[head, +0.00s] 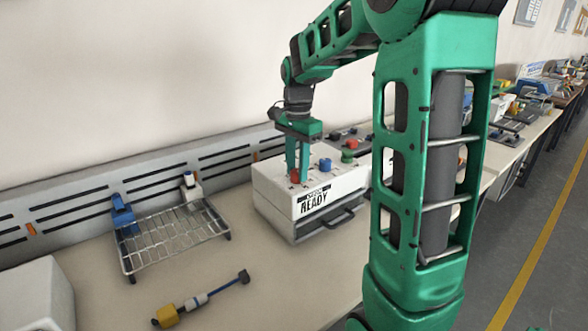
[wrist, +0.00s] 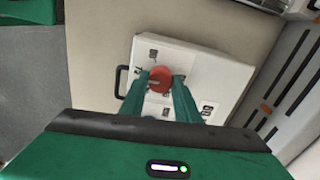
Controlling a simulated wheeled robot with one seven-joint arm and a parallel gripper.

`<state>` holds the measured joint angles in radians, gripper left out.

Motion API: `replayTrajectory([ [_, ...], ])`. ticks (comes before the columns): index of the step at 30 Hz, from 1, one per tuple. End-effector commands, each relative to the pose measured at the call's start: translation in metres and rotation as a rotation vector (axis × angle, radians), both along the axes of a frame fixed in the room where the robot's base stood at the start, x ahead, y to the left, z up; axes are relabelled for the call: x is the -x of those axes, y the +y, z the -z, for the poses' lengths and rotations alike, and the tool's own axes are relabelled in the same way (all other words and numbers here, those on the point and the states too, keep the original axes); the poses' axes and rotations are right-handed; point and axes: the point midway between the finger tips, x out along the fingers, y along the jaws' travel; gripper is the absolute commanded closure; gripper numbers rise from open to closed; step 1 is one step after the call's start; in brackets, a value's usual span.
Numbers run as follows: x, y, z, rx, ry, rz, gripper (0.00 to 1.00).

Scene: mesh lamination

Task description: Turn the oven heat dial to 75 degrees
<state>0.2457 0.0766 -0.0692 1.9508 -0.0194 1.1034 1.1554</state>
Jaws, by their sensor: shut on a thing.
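The oven (head: 325,202) is a white box with a "READY" label on its front and a dark handle below. A red dial (wrist: 158,79) and a blue dial (head: 325,164) are on its top. My gripper (head: 298,175) points down from above, with its fingers shut on the red dial, one on each side. In the wrist view, the red dial sits between the fingertips and has a grey pointer mark on its left side. Small dark printed labels surround it, too small to read surely.
A yellow and blue tool (head: 195,303) lies on the table in front. A grey slotted rail (head: 80,217) runs along the wall.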

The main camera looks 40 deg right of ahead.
Motion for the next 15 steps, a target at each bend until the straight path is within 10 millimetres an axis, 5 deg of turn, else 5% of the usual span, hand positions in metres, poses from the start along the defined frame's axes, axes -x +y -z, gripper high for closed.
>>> replayTrajectory([
  [15,-0.0048,0.0024,-0.0026,0.002,-0.013,0.077,0.93],
])
